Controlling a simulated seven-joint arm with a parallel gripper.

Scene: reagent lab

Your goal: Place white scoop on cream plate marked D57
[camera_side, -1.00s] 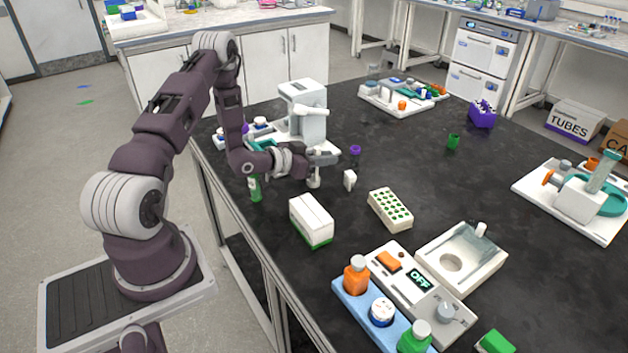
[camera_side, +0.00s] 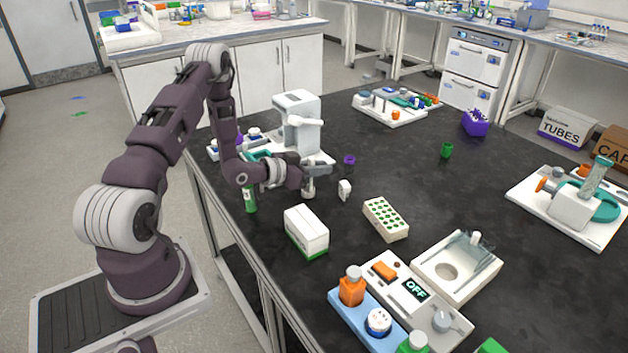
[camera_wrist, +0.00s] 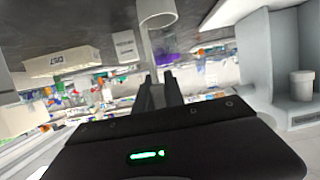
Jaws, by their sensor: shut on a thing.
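My gripper (camera_side: 316,170) is low over the black table, in front of the white instrument stand. It is shut on the white scoop (camera_wrist: 158,28), whose handle runs between the fingers in the wrist view, with the round cup out beyond the tips. In the side view a small white piece of the scoop (camera_side: 309,188) shows just under the fingers. The wrist view looks upside down. In it a cream item (camera_wrist: 62,62) at the left bears small upside-down letters that seem to read D57. I cannot tell for sure which item that is in the side view.
A white instrument stand (camera_side: 296,112) is close behind my gripper. A small white block (camera_side: 344,190), a purple cap (camera_side: 349,160), a white box with a green base (camera_side: 307,231) and a green-dotted cream rack (camera_side: 386,219) are nearby.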

